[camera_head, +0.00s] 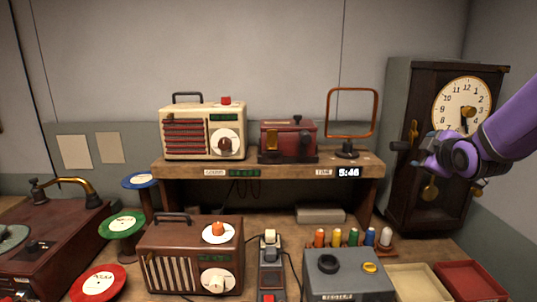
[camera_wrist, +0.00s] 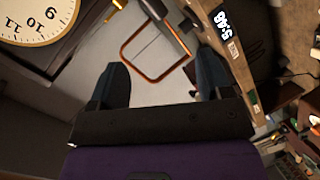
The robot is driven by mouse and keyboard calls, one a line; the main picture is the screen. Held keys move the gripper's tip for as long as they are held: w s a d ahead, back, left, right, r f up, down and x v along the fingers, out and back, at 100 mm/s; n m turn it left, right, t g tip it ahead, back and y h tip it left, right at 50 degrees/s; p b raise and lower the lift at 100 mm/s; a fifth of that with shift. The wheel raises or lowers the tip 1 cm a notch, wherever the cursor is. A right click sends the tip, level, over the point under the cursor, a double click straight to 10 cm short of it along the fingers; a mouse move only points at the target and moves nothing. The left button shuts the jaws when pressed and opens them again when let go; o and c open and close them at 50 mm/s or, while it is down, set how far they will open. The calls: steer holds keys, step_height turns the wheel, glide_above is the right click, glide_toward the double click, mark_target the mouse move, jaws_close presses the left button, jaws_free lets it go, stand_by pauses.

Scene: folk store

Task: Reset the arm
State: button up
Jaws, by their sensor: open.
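My purple arm enters the head view from the right edge. My gripper (camera_head: 428,165) hangs in the air in front of the tall dark clock, at the right of the wooden shelf. In the wrist view my gripper (camera_wrist: 163,85) has its two dark fingers spread wide apart, with nothing between them. The orange frame on its stand (camera_head: 352,115) lies beyond the fingers in the wrist view (camera_wrist: 150,75).
The clock (camera_head: 400,95) stands close to my gripper. The shelf (camera_head: 215,172) holds a cream radio (camera_head: 175,115) and a red box (camera_head: 280,130). A brown radio (camera_head: 225,245), a grey device (camera_head: 345,283), several spools and a red tray (camera_head: 468,283) crowd the lower bench.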

steer(key=s+a+m+g, duration=0.3)
steer(key=s, duration=0.7)
steer(key=s+a+r+m+g+y, duration=0.1)
steer(key=s+a+m+g, duration=0.2)
steer(key=s, duration=0.7)
steer(key=s+a+r+m+g, duration=0.1)
steer(key=s+a+m+g, duration=0.2)
steer(key=s, duration=0.7)
steer(key=shift+s+a+r+m+y, duration=0.25)
steer(key=shift+s+a+m+y, duration=0.05)
steer(key=shift+m, duration=0.9)
